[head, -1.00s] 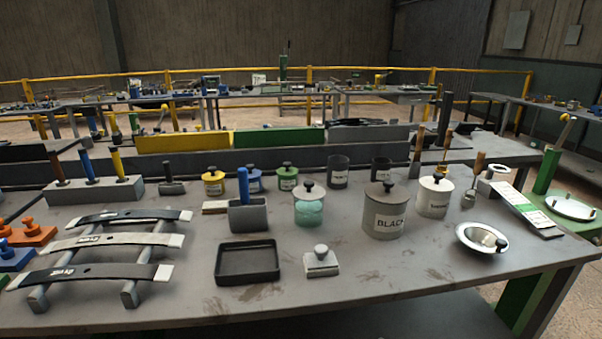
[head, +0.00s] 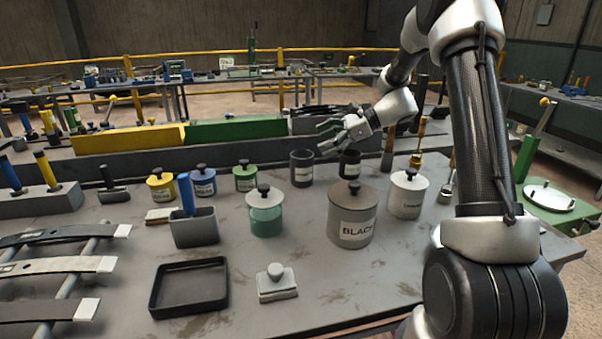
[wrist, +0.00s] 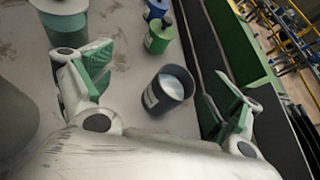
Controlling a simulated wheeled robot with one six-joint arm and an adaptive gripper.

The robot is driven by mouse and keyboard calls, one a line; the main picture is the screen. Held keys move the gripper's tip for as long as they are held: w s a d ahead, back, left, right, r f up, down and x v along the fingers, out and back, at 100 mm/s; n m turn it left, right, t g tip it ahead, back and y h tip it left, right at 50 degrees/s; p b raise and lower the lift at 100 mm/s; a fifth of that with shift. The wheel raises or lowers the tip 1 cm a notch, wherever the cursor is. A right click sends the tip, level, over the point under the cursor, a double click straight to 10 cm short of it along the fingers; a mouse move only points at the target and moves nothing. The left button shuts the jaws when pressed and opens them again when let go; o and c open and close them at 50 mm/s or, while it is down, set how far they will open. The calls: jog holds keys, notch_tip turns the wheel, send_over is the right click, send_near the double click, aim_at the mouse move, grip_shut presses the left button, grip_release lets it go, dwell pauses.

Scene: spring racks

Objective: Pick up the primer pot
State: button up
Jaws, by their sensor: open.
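No label reads clearly as primer, so I cannot tell which pot is the primer pot. A dark open pot (head: 302,168) with a white label stands mid-table; a second dark pot (head: 350,164) stands to its right. My gripper (head: 326,139) is open and empty, above and behind these pots. In the wrist view a dark pot (wrist: 168,92) with pale grey contents lies between the open fingers (wrist: 164,86) in the picture, below them and apart. A large grey lidded pot (head: 352,214) reads BLACK. A white lidded pot (head: 407,195) has an unreadable label.
A green-banded lidded jar (head: 265,212) and small yellow (head: 161,185), blue (head: 204,182) and green (head: 245,178) pots stand to the left. A black tray (head: 189,288) and a grey knobbed block (head: 276,283) lie in front. A long green bar (head: 236,130) runs behind.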

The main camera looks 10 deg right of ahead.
aim_at(302, 171)
jog(key=w+f+m, duration=0.1)
jog(key=f, duration=0.3)
jog(key=w+f+m, duration=0.1)
jog(key=w+f, duration=0.1)
jog(key=f, duration=0.1)
jog(key=w+f+t, duration=0.1)
jog(key=w+f, duration=0.1)
jog(key=f, duration=0.2)
jog(key=shift+d+f+m+y, duration=0.3)
jog(key=shift+d+m+y, duration=0.05)
jog(key=shift+m+y, duration=0.05)
jog(key=x, duration=0.6)
jog(key=shift+w+a+f, duration=0.1)
jog(key=shift+w+a, duration=0.05)
jog(key=shift+a, duration=0.15)
jog(key=c, duration=1.5)
